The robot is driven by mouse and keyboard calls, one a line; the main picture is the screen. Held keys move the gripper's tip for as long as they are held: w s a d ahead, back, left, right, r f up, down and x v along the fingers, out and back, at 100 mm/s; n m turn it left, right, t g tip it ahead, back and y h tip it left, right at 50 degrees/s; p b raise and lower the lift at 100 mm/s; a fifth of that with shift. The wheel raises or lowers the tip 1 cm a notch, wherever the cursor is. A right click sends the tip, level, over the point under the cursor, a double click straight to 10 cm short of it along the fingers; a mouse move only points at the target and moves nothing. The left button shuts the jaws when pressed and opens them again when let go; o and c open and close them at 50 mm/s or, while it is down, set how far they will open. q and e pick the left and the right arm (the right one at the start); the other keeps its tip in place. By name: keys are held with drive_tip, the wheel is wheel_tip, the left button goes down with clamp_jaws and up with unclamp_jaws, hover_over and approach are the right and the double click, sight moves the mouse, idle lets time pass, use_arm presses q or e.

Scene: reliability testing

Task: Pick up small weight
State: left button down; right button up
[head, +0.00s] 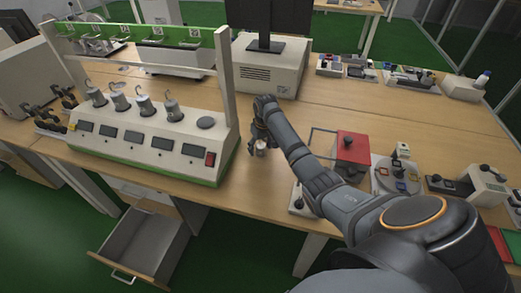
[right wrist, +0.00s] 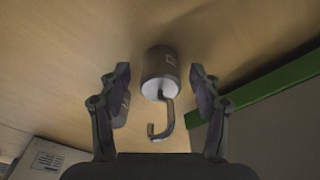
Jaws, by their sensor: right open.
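A small metal weight (right wrist: 161,72), a grey cylinder with a bent hook, shows in the right wrist view on the wooden surface. My right gripper (right wrist: 159,76) is open, with one finger on each side of the weight and gaps between. In the head view the weight (head: 261,150) is a small pale shape on the table (head: 240,172), partly hidden by my right gripper (head: 257,143). My left gripper is not in view. Several other hooked weights (head: 144,106) are on the white testing station.
The testing station (head: 150,140) with green trim stands just left of my right gripper. A red-topped device (head: 352,147) and small devices are to the right. A monitor (head: 268,18) stands on a white box (head: 268,68) behind. An open drawer (head: 143,247) sticks out below.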

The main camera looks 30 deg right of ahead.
drive_tip(key=shift+f, duration=0.2)
drive_tip(key=shift+r, duration=0.1)
drive_tip(key=shift+c, duration=1.3)
clamp_jaws()
drive_tip(key=shift+w, duration=0.1)
